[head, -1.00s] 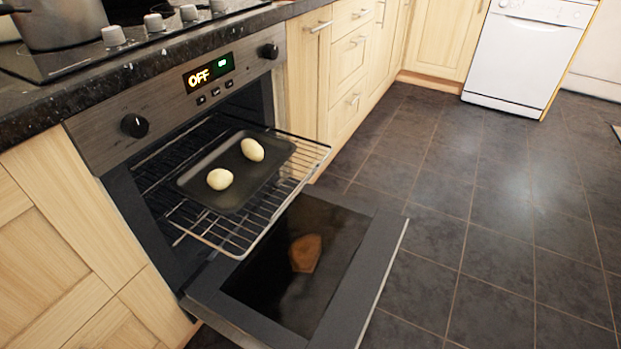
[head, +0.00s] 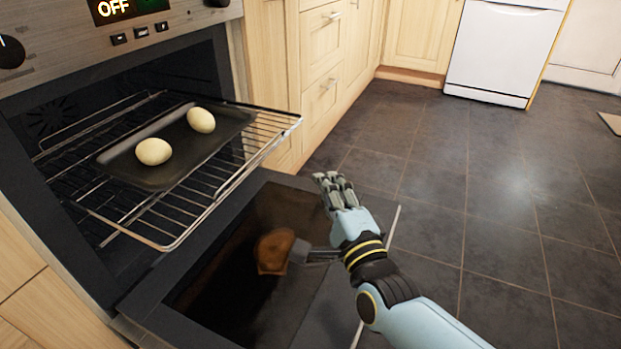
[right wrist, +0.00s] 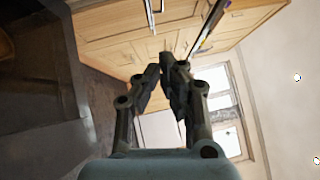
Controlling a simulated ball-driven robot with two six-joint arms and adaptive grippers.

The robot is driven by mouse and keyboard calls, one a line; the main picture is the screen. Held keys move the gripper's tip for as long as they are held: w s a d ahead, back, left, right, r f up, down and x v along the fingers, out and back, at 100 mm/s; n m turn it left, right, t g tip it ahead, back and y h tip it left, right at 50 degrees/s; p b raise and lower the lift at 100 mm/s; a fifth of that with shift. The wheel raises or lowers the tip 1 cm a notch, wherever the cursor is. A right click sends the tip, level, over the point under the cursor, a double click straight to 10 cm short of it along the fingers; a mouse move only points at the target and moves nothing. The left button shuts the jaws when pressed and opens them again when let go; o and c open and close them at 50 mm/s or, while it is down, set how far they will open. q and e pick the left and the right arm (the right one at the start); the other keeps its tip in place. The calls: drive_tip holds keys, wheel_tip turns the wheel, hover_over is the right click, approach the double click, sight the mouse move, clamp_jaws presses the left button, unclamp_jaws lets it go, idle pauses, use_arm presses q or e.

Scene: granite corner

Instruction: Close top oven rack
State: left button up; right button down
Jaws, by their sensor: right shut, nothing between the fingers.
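The top oven rack (head: 225,182) is a chrome wire shelf pulled out of the oven (head: 110,75) over the lowered door. A dark baking tray (head: 185,158) lies on it with two pale round dough pieces, one at the left (head: 153,151) and one at the right (head: 201,120). My right gripper (head: 328,182) is to the right of the rack's front edge, above the open oven door (head: 150,292), apart from the rack. Its fingers are shut and empty; they also show in the right wrist view (right wrist: 163,68). My left gripper is not in view.
Wooden drawers (head: 322,90) stand right of the oven. A white dishwasher (head: 503,50) is at the back. The lowered oven door juts out under the rack.

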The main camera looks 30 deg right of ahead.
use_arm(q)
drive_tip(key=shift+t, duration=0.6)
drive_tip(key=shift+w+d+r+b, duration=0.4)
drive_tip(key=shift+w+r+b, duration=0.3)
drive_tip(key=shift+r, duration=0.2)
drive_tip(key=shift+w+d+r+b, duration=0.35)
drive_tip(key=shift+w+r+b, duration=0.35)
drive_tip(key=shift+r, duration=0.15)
use_arm(e)
drive_tip(key=w+a+r, duration=0.1)
drive_tip(key=w+r, duration=0.1)
drive_tip(key=w, duration=0.9)
drive_tip(key=shift+w+a, duration=0.15)
drive_tip(key=shift+w, duration=0.1)
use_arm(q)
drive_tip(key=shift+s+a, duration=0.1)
use_arm(e)
drive_tip(key=shift+w, duration=0.15)
